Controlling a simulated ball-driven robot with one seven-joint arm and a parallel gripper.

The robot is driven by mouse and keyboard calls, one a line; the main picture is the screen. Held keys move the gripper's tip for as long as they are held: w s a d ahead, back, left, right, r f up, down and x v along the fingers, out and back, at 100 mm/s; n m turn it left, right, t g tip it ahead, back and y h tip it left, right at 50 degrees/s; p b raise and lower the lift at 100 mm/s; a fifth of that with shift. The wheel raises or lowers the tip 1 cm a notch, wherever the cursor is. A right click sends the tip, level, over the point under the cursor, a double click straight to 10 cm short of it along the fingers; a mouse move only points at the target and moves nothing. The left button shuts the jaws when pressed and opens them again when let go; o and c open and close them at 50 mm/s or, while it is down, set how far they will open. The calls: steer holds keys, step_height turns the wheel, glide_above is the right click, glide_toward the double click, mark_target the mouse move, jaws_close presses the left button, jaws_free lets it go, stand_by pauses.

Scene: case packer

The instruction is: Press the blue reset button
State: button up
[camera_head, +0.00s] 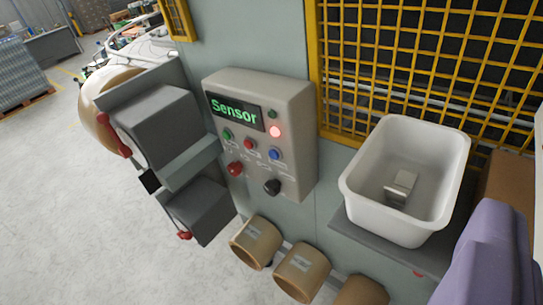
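The blue reset button (274,154) is on the front of a beige control box (290,110) on the grey machine wall. It is at the right end of a button row, with a red button (248,144) and a green button (228,134) to its left. A glowing red lamp (275,131) sits just above it, and a black knob (271,186) is below. The box's screen (236,111) reads "Sensor" in green. Nothing covers the blue button. My gripper's fingers do not show in this view.
A white bin (358,190) with a small light block inside stands on a grey shelf at right. A purple rounded shape (490,262) fills the lower right corner. Grey boxes (155,125) with red knobs jut out at left. Brown rolls (303,272) are below. Yellow mesh (400,60) is upper right.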

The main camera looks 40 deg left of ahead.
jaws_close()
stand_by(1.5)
